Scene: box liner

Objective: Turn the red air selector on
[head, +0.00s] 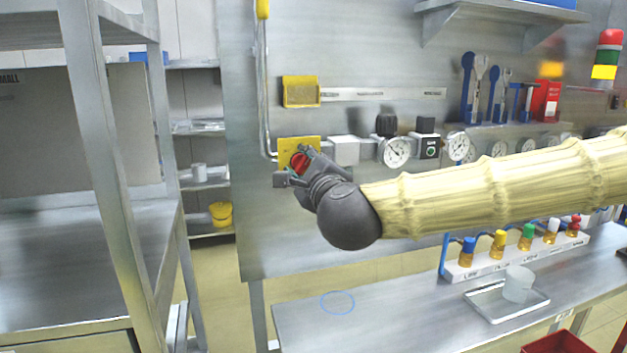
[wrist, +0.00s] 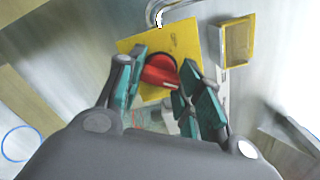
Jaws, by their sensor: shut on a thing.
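The red air selector (head: 300,162) is a red knob on a yellow plate (head: 285,144) fixed to the grey wall panel. In the wrist view the red selector (wrist: 160,72) sits between my two teal-padded fingers, in front of the yellow plate (wrist: 180,36). My gripper (head: 296,170) is at the knob, with its fingers (wrist: 154,84) shut on it from both sides. My gripper hides part of the knob and the plate's lower part in the head view.
A grey block (head: 345,150) and a pressure gauge (head: 394,152) lie right of the plate. A yellow box (head: 300,91) is above it. A metal pipe (head: 262,90) runs down at its left. A bench (head: 400,325) with a bottle rack (head: 485,266) stands below.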

